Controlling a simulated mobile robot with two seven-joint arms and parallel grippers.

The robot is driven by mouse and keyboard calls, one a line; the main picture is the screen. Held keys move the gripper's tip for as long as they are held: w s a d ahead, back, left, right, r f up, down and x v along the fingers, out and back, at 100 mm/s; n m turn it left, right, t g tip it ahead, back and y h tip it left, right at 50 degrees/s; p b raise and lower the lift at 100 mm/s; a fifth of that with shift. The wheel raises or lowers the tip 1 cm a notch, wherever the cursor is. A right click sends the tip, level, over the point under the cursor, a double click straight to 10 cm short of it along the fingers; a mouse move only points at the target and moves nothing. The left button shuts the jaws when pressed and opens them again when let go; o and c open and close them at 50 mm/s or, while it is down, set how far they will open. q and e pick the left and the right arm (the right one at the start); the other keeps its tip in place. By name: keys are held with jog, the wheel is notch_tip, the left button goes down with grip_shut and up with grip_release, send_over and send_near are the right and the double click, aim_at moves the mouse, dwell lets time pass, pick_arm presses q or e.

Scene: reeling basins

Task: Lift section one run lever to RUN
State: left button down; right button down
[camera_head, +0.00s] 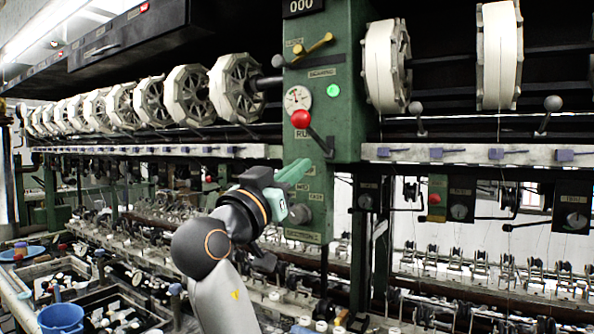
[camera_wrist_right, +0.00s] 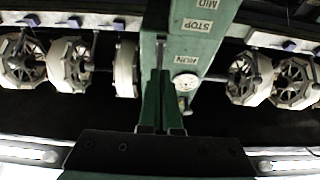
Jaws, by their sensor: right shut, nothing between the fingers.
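The run lever, a dark rod with a red ball knob (camera_head: 300,118), sits on the green column (camera_head: 345,110) below a round gauge (camera_head: 298,98). Its knob points up and left, beside a partly covered label that starts "RU". My right gripper (camera_head: 293,172) is shut and empty, below the knob and apart from it in the picture. In the right wrist view, which is upside down, the shut fingers (camera_wrist_right: 160,78) point at the column near the STOP and RUN labels (camera_wrist_right: 188,48). I cannot make out the red knob there. My left gripper is not in view.
A green lamp (camera_head: 333,91) and a yellow-handled lever (camera_head: 318,45) are higher on the column. White reels (camera_head: 236,88) line both sides. Grey-knobbed levers (camera_head: 552,104) stand along the rail to the right. A blue bucket (camera_head: 61,319) is at lower left.

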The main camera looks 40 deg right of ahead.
jog(key=b+v, duration=0.7)
jog(key=v, duration=0.9)
jog(key=shift+f+b, duration=0.3)
